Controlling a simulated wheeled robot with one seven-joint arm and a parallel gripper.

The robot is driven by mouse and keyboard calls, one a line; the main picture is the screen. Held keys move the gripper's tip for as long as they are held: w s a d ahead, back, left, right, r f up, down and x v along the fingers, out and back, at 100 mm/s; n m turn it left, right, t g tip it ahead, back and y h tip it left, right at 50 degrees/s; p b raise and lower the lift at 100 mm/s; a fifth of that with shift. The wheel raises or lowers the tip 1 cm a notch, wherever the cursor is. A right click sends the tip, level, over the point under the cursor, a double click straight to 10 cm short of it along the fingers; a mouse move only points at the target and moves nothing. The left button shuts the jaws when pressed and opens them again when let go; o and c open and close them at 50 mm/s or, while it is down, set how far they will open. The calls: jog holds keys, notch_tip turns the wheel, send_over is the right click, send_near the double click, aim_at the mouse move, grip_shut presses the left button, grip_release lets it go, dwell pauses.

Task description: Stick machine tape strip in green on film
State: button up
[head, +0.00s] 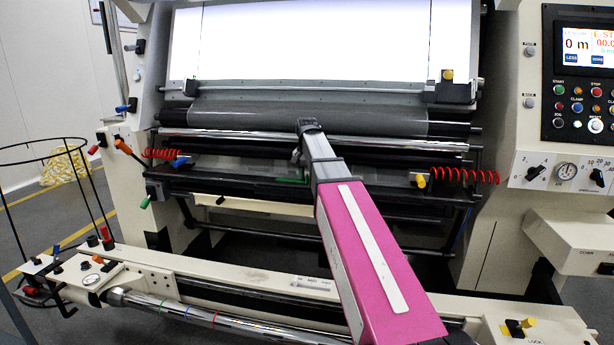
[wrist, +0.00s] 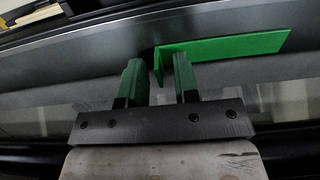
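The green tape strip (wrist: 235,46) lies on a grey surface in the wrist view, running right and slightly up. Its left end is a bent tab (wrist: 165,64) near my right finger, which partly covers it. In the head view, a small green piece (head: 291,180) shows on the dark bar left of my arm. My gripper (wrist: 158,60) has green-padded fingers standing apart, with a clear gap between them. I cannot tell whether the right finger touches the tab. The grey film (head: 390,121) covers the roller below the lit panel. My arm hides part of it.
The bright inspection panel (head: 312,40) stands behind the rollers. Red coiled hoses (head: 465,175) sit at both sides of the dark bar. A chrome roller (head: 225,137) crosses below the film. The control panel (head: 585,70) is at the right, and a front rail (head: 250,280) crosses low.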

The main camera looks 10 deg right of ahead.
jog(key=shift+r, duration=0.1)
notch_tip(320, 180, up, 11)
jog(key=shift+f, duration=0.2)
dwell(0.5)
dwell(0.4)
